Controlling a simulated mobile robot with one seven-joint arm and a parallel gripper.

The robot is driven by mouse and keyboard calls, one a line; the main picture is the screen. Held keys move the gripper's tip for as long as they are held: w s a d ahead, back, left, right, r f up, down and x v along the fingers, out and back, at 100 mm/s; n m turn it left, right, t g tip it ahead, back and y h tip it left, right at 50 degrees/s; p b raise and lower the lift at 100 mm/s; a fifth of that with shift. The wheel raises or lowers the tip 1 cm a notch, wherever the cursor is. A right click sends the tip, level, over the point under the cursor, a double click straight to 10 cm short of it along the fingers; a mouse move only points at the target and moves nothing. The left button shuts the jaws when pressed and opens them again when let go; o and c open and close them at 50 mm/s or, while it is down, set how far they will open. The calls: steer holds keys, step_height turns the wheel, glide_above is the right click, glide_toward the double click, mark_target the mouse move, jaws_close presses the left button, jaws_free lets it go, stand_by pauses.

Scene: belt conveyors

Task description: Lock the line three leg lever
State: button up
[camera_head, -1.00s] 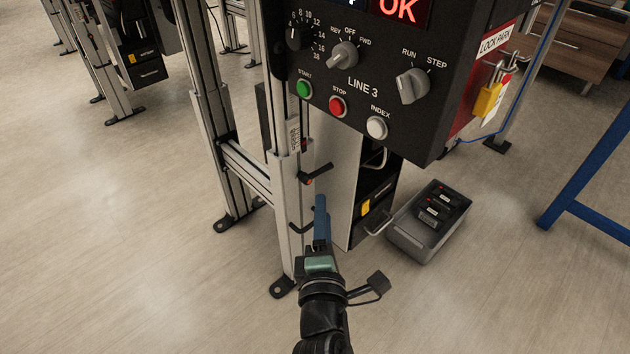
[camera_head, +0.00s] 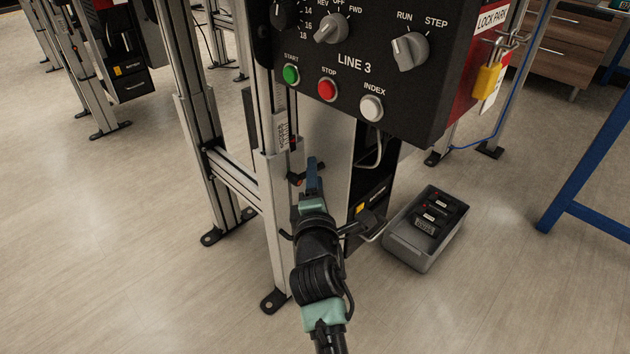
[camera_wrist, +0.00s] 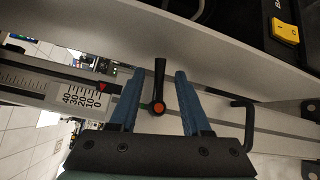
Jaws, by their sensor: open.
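The leg lever is a black handle with an orange pivot cap. In the wrist view the lever (camera_wrist: 158,85) lies between my gripper's two blue fingers, with a gap on each side. My gripper (camera_wrist: 153,82) is open and empty. In the head view my gripper (camera_head: 313,172) is at the line three leg, beside the lever (camera_head: 295,178), which it partly hides. The leg's scale (camera_wrist: 75,92) has a red pointer close to 0. A second black bent handle (camera_wrist: 243,118) sits to the right on the same leg.
The LINE 3 control panel (camera_head: 354,64) hangs above my gripper. A black unit with a yellow tag (camera_wrist: 285,31) is beside the leg. A grey bin (camera_head: 424,230) with black batteries stands on the floor to the right. Floor at the left front is clear.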

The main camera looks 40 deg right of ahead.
steer(key=shift+w+d, duration=0.35)
jaws_close()
